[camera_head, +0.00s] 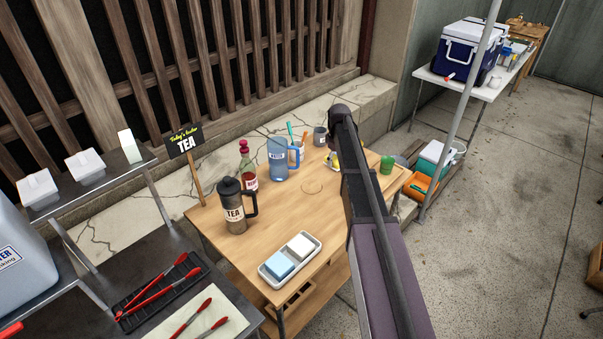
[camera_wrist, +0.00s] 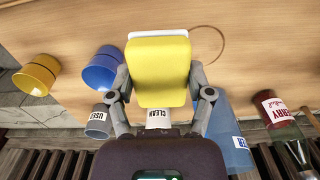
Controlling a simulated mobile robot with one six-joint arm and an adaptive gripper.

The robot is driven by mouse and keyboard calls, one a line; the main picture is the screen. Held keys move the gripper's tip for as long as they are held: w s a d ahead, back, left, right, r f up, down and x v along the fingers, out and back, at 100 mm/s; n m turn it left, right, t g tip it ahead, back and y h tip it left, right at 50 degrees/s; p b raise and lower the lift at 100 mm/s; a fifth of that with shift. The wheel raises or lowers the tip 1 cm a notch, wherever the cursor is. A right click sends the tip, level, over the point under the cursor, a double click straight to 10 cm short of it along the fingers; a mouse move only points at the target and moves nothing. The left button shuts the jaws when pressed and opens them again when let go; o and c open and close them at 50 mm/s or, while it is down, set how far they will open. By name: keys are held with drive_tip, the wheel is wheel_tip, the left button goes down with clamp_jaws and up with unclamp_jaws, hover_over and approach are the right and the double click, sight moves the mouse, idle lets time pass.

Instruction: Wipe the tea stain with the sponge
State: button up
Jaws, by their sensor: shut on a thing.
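The tea stain (camera_head: 312,187) is a thin brown ring on the wooden table (camera_head: 285,216). Part of it shows in the wrist view (camera_wrist: 220,43), just right of the sponge. The yellow sponge (camera_wrist: 160,72), with a white layer along its far edge, sits between the fingers of my gripper (camera_wrist: 160,86), which is shut on its sides. The sponge is beside the ring, not covering the visible part. I cannot tell whether it touches the table. In the head view my arm hides most of my gripper.
A blue pitcher (camera_head: 281,160) and a red bottle (camera_head: 248,170) stand behind the stain. A tea flask (camera_head: 236,212) is left and a tray (camera_head: 267,275) with two blocks is in front. Yellow (camera_wrist: 37,74) and blue cups (camera_wrist: 103,70) stand close by. The table right around the ring is clear.

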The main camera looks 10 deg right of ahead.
drive_tip(key=shift+d, duration=0.1)
idle(0.3)
drive_tip(key=s+a+f+m+b, duration=0.1)
drive_tip(key=s+a+f+b, duration=0.1)
drive_tip(key=a, duration=0.9)
drive_tip(key=shift+s+a, duration=0.15)
drive_tip(key=shift+s, duration=0.2)
drive_tip(key=shift+f, duration=0.1)
